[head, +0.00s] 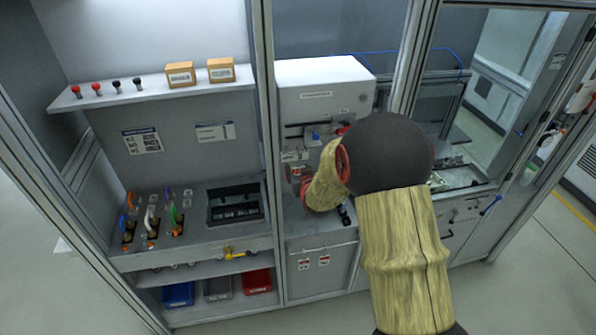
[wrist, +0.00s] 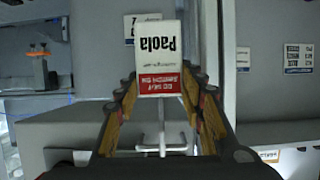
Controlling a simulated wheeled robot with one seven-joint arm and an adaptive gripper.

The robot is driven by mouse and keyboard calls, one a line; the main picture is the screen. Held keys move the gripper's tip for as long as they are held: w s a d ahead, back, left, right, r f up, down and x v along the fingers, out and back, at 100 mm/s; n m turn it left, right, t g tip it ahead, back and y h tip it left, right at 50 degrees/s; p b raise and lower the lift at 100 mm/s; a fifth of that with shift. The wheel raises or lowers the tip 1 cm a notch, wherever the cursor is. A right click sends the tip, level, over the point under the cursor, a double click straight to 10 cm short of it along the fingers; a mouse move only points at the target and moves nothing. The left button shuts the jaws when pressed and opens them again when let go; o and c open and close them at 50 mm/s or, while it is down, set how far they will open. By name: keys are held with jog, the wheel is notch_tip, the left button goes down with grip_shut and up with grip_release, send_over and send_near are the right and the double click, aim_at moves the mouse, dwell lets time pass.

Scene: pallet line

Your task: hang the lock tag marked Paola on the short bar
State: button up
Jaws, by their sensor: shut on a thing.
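The lock tag marked Paola (wrist: 158,42) shows large in the wrist view, white with a red lower band and its lettering upside down. My gripper (wrist: 161,86) is shut on the tag, with a finger on each side of its red end. A pale thin bar with a crosspiece (wrist: 162,145) shows below the tag between the fingers; I cannot tell whether it is the short bar. In the head view my arm hides the tag and most of my gripper.
Two small red-and-white tags (head: 313,263) show on the lower cabinet front. A white machine (head: 322,92) stands behind my arm. On the left are a bench with colourful handled items (head: 150,218), a black tray (head: 236,204) and a shelf (head: 150,88) with two boxes.

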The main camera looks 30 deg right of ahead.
jog(key=o, duration=1.4)
jog(key=v, duration=1.2)
jog(key=shift+f, duration=0.15)
